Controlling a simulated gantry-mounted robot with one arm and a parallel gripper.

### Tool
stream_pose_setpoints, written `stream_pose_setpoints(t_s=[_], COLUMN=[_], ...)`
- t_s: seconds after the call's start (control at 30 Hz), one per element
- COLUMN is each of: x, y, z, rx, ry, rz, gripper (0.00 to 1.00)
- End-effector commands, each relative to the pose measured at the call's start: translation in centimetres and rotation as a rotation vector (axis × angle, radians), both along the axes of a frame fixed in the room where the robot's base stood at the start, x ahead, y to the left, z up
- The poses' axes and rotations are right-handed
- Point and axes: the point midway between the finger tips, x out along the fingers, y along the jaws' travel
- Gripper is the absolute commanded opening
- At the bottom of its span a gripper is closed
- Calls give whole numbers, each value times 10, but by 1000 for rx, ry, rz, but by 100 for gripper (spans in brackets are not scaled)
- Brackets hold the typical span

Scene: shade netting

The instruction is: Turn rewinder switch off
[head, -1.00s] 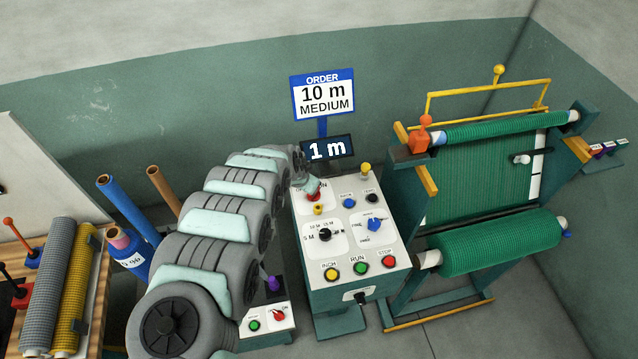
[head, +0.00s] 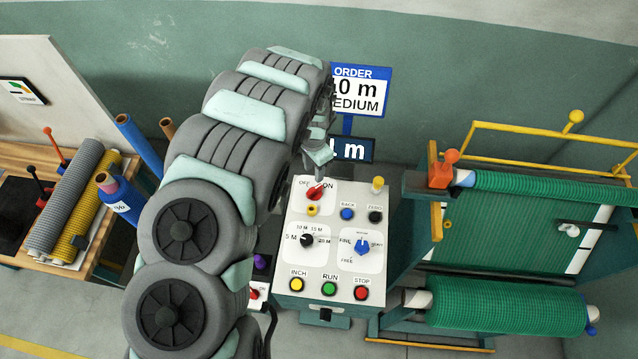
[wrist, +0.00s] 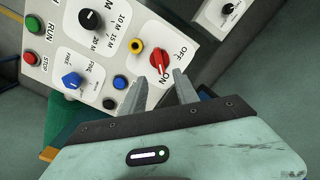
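A red rotary switch (head: 315,192) with OFF and ON labels sits at the upper left of the white control panel (head: 335,271). In the wrist view the red switch (wrist: 159,62) has its white mark toward the ON label. My gripper (head: 318,160) hangs just behind and above the switch in the head view. In the wrist view my gripper (wrist: 159,77) is open, its two fingers apart with nothing between them. The fingertips lie near the switch on its ON side; I cannot tell whether they touch the panel.
A second small red switch (head: 254,294) is partly hidden by my arm. The green net rolls (head: 505,305) stand to the right. The display (head: 352,150) stands behind the panel.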

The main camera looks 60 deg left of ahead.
Motion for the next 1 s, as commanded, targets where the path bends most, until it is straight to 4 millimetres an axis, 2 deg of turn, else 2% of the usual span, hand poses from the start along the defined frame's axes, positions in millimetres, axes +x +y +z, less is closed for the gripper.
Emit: stream_pose_setpoints(t_s=[0.23,0.37,0.7,1.0], x=[0,-2,-1,-1], y=[-2,-3,-2,-1], z=[-21,-47,-82,-97], rx=[-1,-4,-3,0], ry=[0,2,1,0], rz=[0,0,-1,0], gripper=[36,36,36,36])
